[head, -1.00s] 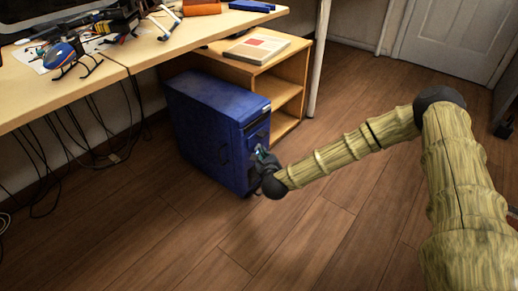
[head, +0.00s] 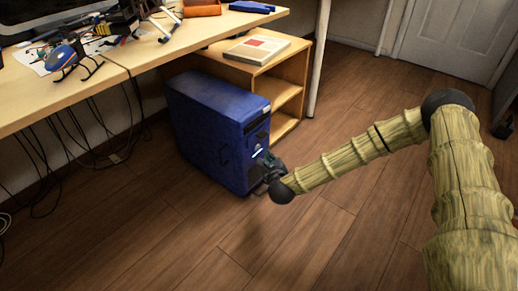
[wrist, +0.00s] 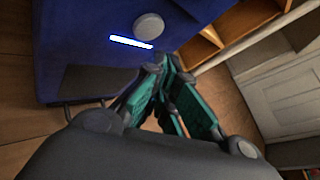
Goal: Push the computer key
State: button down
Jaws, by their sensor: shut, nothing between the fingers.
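The blue computer tower (head: 208,135) stands upright on the floor under the desk; its front panel also shows in the wrist view (wrist: 75,30). On that panel are a round grey key (wrist: 149,26) and a glowing blue-white light bar (wrist: 130,43). The bar also shows in the head view (head: 257,153). My gripper (head: 266,163) is low in front of the panel. In the wrist view its teal-lined fingers (wrist: 165,62) are shut at the tips and empty. The tips appear just below the key and light bar, apart from the key in the picture; exact depth is unclear.
A wooden shelf unit (head: 289,92) with a book (head: 257,49) on top stands behind the tower. The desk (head: 100,75) is above left, with cables (head: 75,140) hanging below. The wooden floor (head: 300,240) in front is clear.

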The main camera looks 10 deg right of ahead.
jog(key=s+d, duration=0.2)
jog(key=s, duration=0.1)
jog(key=shift+s+d+p, duration=0.25)
jog(key=shift+d+p, duration=0.1)
jog(key=shift+p, duration=0.05)
jog(key=shift+a, duration=0.1)
